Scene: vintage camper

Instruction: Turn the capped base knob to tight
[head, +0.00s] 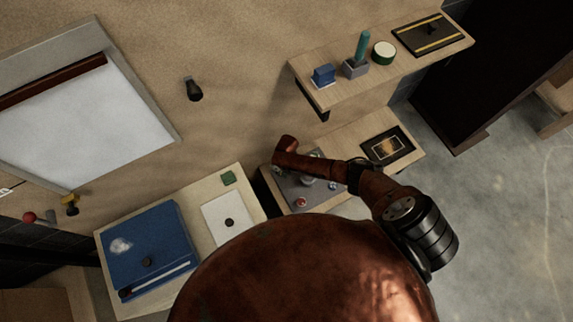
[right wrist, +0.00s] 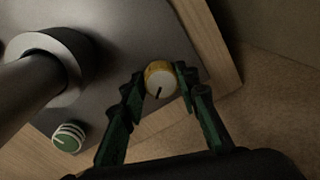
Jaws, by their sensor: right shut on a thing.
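A round knob (right wrist: 160,80) with a yellow-brown ribbed side and a pale cap sits near the edge of a grey plate (right wrist: 135,38) in the right wrist view. A dark pointer line on its cap points down and slightly left. My right gripper (right wrist: 160,90) has its green fingers on either side of this knob and is shut on it. In the head view my arm covers part of the grey plate (head: 294,189), and I cannot make out the right fingers there. My left gripper is in neither view.
In the wrist view a thick grey post (right wrist: 45,62) rises left of the knob, with a green-and-white striped knob (right wrist: 68,138) below it. In the head view a wooden shelf (head: 340,93) hangs above, and a blue case (head: 150,245) lies at left.

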